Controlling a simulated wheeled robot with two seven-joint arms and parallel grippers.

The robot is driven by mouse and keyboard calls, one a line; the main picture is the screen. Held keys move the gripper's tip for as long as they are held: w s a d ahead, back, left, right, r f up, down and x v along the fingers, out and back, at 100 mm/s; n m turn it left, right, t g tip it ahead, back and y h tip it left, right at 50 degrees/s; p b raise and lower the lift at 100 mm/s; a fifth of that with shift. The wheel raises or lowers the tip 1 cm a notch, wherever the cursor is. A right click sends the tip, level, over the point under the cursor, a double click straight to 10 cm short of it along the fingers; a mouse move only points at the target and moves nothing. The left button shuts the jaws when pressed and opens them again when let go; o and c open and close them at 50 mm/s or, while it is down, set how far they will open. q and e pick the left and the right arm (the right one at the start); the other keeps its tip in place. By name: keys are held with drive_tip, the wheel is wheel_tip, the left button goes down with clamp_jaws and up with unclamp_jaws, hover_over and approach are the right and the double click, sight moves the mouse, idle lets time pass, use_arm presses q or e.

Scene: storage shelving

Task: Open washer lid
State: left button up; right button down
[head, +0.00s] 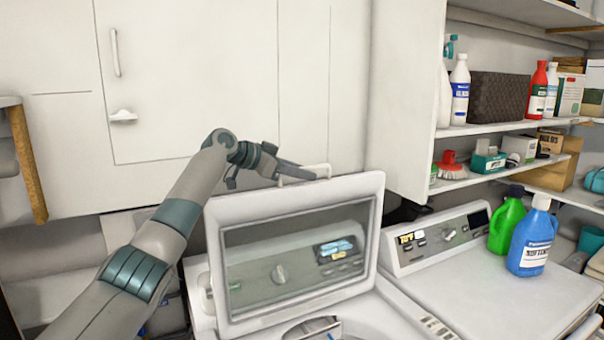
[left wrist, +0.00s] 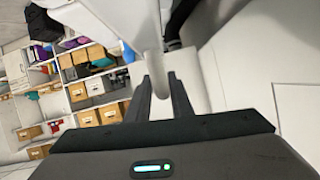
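The washer lid (head: 290,196) stands raised and steeply tilted, a white frame around a dark see-through panel, above the washer body (head: 375,318) in the head view. A thin white handle (head: 318,167) runs along its top edge. My left gripper (head: 300,174) is at this handle. In the left wrist view, the fingers of my left gripper (left wrist: 159,88) lie on both sides of the white handle (left wrist: 156,66), with little or no gap visible. Part of the handle is hidden by the fingers. My right gripper is not in view.
A second white machine (head: 470,285) stands at the right, with a green bottle (head: 507,222) and a blue bottle (head: 531,240) on top. Shelves (head: 500,128) with bottles and boxes are above it. A white cabinet (head: 190,75) is behind the lid and arm.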

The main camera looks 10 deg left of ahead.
use_arm(q)
drive_tip(key=shift+s+a+r, duration=0.1)
drive_tip(key=shift+s+r, duration=0.1)
drive_tip(key=shift+s+a+r+b, duration=0.1)
drive_tip(key=shift+s+a+b, duration=0.15)
drive_tip(key=shift+b, duration=0.2)
drive_tip(key=b+v, duration=0.3)
drive_tip(key=v, duration=0.4)
drive_tip(key=b+v, duration=0.3)
drive_tip(key=v, duration=0.4)
drive_tip(key=shift+s+a, duration=0.15)
drive_tip(key=shift+a, duration=0.2)
drive_tip(key=shift+s+a+r+b, duration=0.3)
drive_tip(key=shift+s+a, duration=0.15)
drive_tip(key=shift+a, duration=0.05)
